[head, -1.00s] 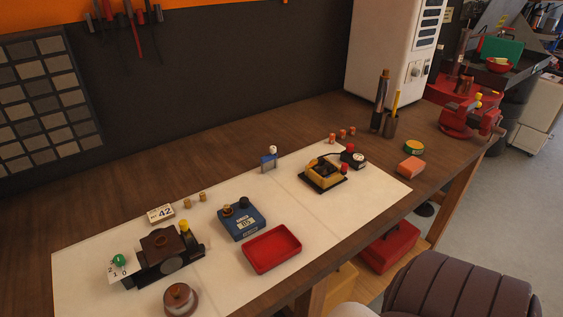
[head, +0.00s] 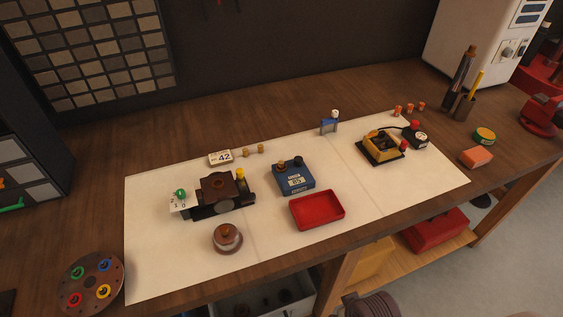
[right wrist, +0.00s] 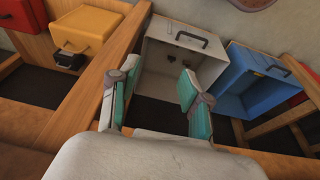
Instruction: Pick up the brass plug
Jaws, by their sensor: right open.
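Two small brass-coloured pieces stand on the white mat (head: 285,240) beside the card marked 42 (head: 220,157) in the head view: one brass piece (head: 246,153) and another (head: 260,149) just right of it. Which one is the brass plug I cannot tell. My right gripper (right wrist: 153,88) is open and empty in the right wrist view, with the shelf area under the bench in front of it. No gripper shows in the head view, and my left gripper is out of sight.
A blue box (head: 290,178), a red tray (head: 318,223), a dark block fixture (head: 217,190) and a round brown-topped knob (head: 227,238) stand on the mat. A grey case (right wrist: 180,55) and a blue case (right wrist: 250,80) show below.

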